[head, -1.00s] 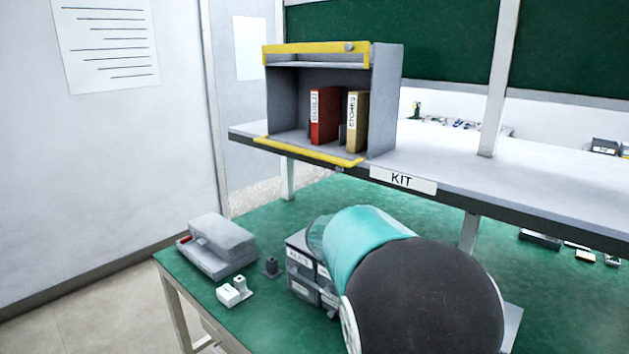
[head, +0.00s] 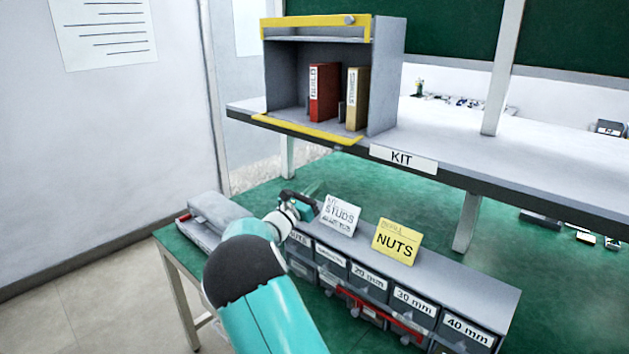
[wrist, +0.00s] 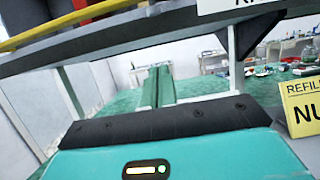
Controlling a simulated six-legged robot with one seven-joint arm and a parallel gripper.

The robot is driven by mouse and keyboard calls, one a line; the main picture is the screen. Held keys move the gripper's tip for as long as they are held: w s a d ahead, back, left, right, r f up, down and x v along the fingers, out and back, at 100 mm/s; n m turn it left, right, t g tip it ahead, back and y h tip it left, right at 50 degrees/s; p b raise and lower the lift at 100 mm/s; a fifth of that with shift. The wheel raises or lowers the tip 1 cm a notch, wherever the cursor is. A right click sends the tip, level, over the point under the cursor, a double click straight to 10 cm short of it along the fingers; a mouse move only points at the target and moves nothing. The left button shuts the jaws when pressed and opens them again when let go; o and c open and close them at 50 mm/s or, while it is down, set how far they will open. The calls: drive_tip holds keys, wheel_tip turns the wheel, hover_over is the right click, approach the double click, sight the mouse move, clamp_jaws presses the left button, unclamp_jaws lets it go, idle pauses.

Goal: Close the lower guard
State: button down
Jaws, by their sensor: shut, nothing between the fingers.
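The lower guard (head: 308,130) is a yellow-edged flap at the foot of a grey cubby (head: 383,85) on the raised shelf. It lies folded down and outward, so the front is open. A yellow strip, apparently this guard, crosses the top left of the wrist view (wrist: 75,17). The upper guard (head: 316,27) is a yellow-edged piece at the cubby's top. My gripper (head: 303,198) is below the shelf, over the bench behind the drawers, apart from the guard. Its green fingers (wrist: 156,84) are together and empty in the wrist view.
A red binder (head: 323,92) and a tan binder (head: 357,98) stand in the cubby. The shelf edge with the KIT label (head: 404,159) overhangs my gripper. A drawer unit (head: 470,288) with STUDS (head: 341,215) and NUTS (head: 396,245) cards stands near. A grey case (head: 212,215) is left.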

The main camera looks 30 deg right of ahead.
drive_tip(key=w+d+r, duration=0.2)
drive_tip(key=d+r, duration=0.4)
drive_tip(key=d, duration=0.1)
drive_tip(key=shift+r, duration=0.35)
